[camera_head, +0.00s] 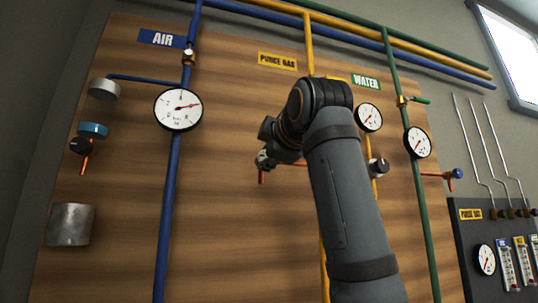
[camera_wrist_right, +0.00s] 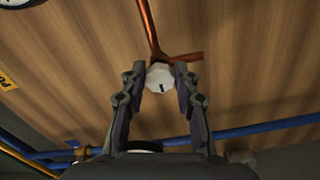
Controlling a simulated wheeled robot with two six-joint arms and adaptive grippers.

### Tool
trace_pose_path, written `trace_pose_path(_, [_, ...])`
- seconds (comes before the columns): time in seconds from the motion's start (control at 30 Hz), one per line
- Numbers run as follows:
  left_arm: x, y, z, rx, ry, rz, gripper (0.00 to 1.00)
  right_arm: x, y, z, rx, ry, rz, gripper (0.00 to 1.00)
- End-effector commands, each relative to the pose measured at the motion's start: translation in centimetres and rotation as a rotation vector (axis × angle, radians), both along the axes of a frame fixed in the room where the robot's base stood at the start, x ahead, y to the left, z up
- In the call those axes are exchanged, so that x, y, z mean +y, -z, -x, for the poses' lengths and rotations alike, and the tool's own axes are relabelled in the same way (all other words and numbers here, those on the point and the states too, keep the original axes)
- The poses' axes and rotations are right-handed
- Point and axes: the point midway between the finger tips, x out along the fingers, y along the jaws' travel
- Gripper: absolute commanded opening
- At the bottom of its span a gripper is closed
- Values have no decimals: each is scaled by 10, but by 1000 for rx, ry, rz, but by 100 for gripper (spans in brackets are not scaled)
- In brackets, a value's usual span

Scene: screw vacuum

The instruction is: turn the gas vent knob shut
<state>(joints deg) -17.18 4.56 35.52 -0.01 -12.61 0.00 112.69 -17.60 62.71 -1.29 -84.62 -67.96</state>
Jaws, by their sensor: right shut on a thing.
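The gas vent knob (camera_wrist_right: 160,77) is a pale, many-sided knob with a short dark mark on its face. In the right wrist view it sits between the fingertips of my right gripper (camera_wrist_right: 160,72), which is shut on it from both sides. In the head view my right gripper (camera_head: 265,159) is against the wooden panel, left of my forearm, and hides the knob. Red-orange pipe (camera_wrist_right: 149,28) meets at the knob, one run going up and one going right in the wrist view. My left gripper is not in view.
The wooden panel (camera_head: 225,220) carries a blue air pipe (camera_head: 169,200), a green water pipe (camera_head: 427,215) and an air gauge (camera_head: 178,109). A dark knob (camera_head: 378,168) is close to the right of my forearm. A metal cup (camera_head: 70,224) is at lower left.

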Motion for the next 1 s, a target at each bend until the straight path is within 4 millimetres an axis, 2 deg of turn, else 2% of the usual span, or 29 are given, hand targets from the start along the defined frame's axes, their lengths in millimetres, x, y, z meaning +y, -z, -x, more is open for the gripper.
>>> trace_pose_path(0.47, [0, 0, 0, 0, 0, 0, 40, 0, -1, 0, 2, 1, -13, 0])
trace_pose_path(0.5, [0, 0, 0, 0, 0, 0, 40, 0, -1, 0, 2, 1, -13, 34])
trace_pose_path(0.63, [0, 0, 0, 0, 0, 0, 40, 0, -1, 0, 1, 1, -12, 52])
trace_pose_path(1.0, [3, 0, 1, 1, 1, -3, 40, -1, -1, 5, 1, 0, -12, 54])
